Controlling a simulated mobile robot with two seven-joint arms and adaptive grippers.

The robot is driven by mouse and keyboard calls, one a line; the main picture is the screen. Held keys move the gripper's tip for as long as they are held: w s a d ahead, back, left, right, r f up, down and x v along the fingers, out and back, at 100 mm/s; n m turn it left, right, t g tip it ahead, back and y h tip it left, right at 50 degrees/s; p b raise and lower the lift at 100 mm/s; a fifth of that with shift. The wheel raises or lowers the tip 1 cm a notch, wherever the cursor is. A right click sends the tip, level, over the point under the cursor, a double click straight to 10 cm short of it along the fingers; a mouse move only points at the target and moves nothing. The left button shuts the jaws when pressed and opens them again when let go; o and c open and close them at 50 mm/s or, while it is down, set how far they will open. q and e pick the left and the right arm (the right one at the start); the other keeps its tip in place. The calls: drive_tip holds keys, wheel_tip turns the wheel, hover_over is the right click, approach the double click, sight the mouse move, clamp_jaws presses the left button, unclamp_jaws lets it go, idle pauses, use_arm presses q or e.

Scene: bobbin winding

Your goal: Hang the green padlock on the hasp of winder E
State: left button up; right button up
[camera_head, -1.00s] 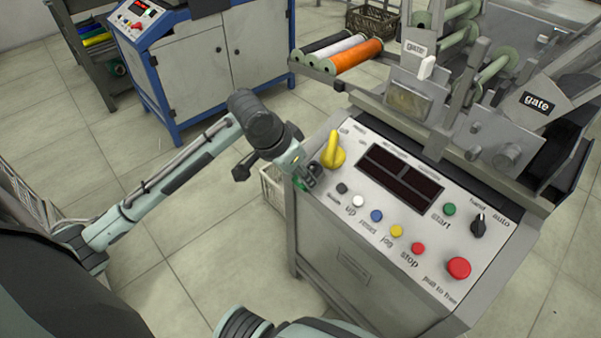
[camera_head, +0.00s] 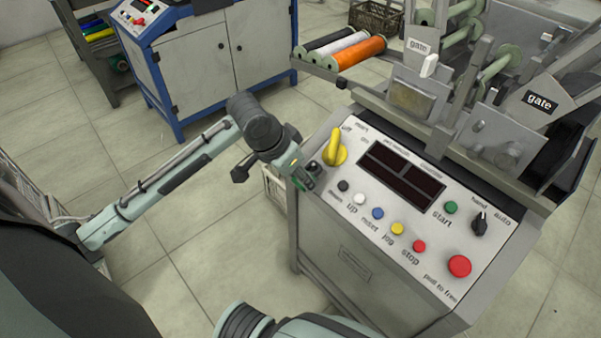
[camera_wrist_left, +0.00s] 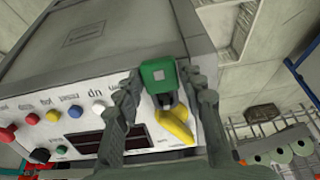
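The green padlock (camera_wrist_left: 158,76) is between the two fingertips of my left gripper (camera_wrist_left: 160,82) in the left wrist view, and both fingers appear to press on its sides. Its dark shackle end is toward the yellow switch handle (camera_wrist_left: 175,127); whether it touches or passes through a hasp cannot be told. In the head view my left gripper (camera_head: 308,178) is at the left edge of the winder's control panel, just below the yellow handle (camera_head: 335,147). The padlock is mostly hidden there by the gripper. My right gripper is out of view.
The sloped control panel (camera_head: 425,268) has coloured buttons, a dark display (camera_head: 402,172) and a red stop knob (camera_head: 459,266). Thread spools (camera_head: 360,52) and guard plates stand behind it. A blue-framed cabinet (camera_head: 215,60) is at the back left. Open tiled floor lies left of the winder.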

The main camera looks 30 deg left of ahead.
use_arm(q)
drive_tip(key=o, duration=0.3)
drive_tip(key=shift+o, duration=0.2)
drive_tip(key=v, duration=1.2)
drive_tip(key=shift+w+r, duration=0.1)
